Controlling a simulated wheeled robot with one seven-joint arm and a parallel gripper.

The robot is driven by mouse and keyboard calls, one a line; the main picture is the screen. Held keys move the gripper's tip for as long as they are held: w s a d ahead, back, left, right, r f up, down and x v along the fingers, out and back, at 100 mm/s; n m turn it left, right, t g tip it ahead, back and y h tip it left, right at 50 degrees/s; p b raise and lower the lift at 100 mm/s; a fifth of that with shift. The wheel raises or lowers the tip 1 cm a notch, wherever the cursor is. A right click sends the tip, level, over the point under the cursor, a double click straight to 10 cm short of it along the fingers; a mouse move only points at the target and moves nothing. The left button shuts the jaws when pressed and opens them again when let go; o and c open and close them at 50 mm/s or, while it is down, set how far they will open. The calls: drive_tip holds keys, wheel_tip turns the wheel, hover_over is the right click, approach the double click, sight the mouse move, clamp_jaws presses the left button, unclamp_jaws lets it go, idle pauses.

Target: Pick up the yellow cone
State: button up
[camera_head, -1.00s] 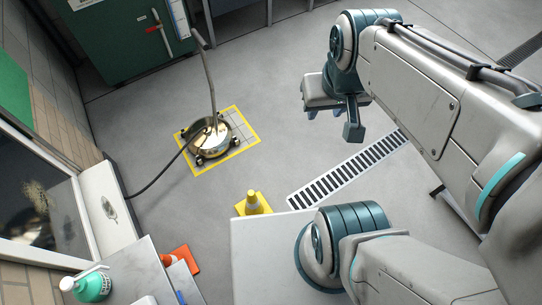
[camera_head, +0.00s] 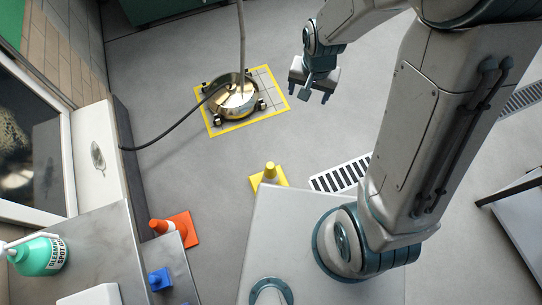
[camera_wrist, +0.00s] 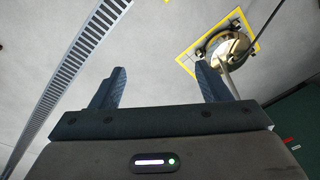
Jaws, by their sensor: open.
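The yellow cone (camera_head: 269,174) stands upright on its square yellow base on the grey floor, in the head view's middle. The edge of my pale base top hides part of its foot. My gripper (camera_head: 313,92) is high and farther off, above and to the right of the cone in the picture, apart from it. In the wrist view my gripper (camera_wrist: 163,88) shows two dark blue fingers spread wide with nothing between them. The cone does not clearly show in the wrist view.
An orange cone (camera_head: 182,228) and a blue cone (camera_head: 160,279) are at lower left by the metal counter (camera_head: 98,240), with a green spray bottle (camera_head: 40,257). A round steel cleaner (camera_head: 234,98) with a hose stands on a yellow-bordered square. A floor drain (camera_head: 341,174) lies right of the yellow cone.

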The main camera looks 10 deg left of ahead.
drive_tip(key=s+a+f+g+b, duration=0.1)
drive_tip(key=a+f+b, duration=0.25)
drive_tip(key=f, duration=0.85)
drive_tip(key=a+f+b, duration=0.3)
drive_tip(key=f+b, duration=0.2)
drive_tip(key=f, duration=0.7)
drive_tip(key=m+b, duration=0.1)
drive_tip(key=b, duration=0.3)
hover_over(270, 165)
wheel_tip(270, 165, down, 10)
drive_tip(key=shift+h, duration=0.3)
drive_tip(key=f, duration=0.2)
drive_tip(key=f+b, duration=0.1)
drive_tip(key=f, duration=0.2)
drive_tip(key=f+b, duration=0.1)
drive_tip(key=f, duration=0.1)
drive_tip(key=shift+w+d+f, duration=0.25)
drive_tip(key=shift+f, duration=0.15)
drive_tip(key=f+b, duration=0.1)
drive_tip(key=f, duration=0.2)
drive_tip(key=f+b, duration=0.1)
drive_tip(key=f, duration=0.1)
drive_tip(key=shift+s+a+f+b, duration=0.15)
drive_tip(key=shift+s+f+b, duration=0.15)
drive_tip(key=shift+s+f, duration=0.05)
drive_tip(key=shift+r, duration=0.1)
clamp_jaws()
